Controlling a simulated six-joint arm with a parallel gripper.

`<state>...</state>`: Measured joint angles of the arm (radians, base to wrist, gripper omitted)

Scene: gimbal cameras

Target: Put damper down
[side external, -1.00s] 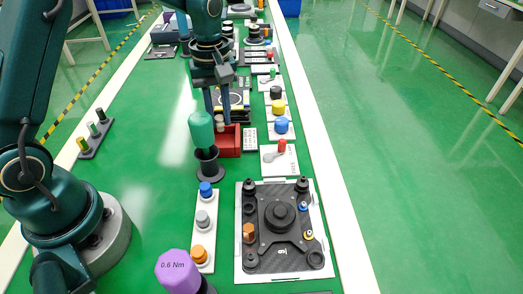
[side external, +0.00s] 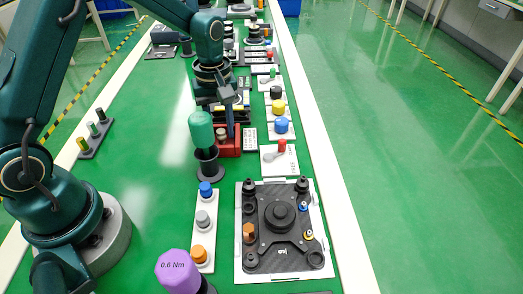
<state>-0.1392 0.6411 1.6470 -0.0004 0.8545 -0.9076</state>
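My gripper (side external: 222,128) points down at the red open box (side external: 229,148), behind the green-handled tool (side external: 201,129). One dark blue finger shows at the box; the other is mostly hidden by the green handle. A small pale round piece (side external: 221,133) shows low beside the visible finger, at the box. It may be the damper, but it is too small to tell, and whether the fingers touch it is unclear. The black plate (side external: 279,249) on a white base lies nearer the camera, with several black corner posts and a brown cylinder (side external: 249,233).
The green-handled tool stands in a black holder (side external: 209,172) close to my gripper. A white strip with blue, grey and orange knobs (side external: 202,221) and a purple-topped 0.6 Nm tool (side external: 178,272) are nearer. Coloured-knob blocks line the right edge. The green table at left is largely clear.

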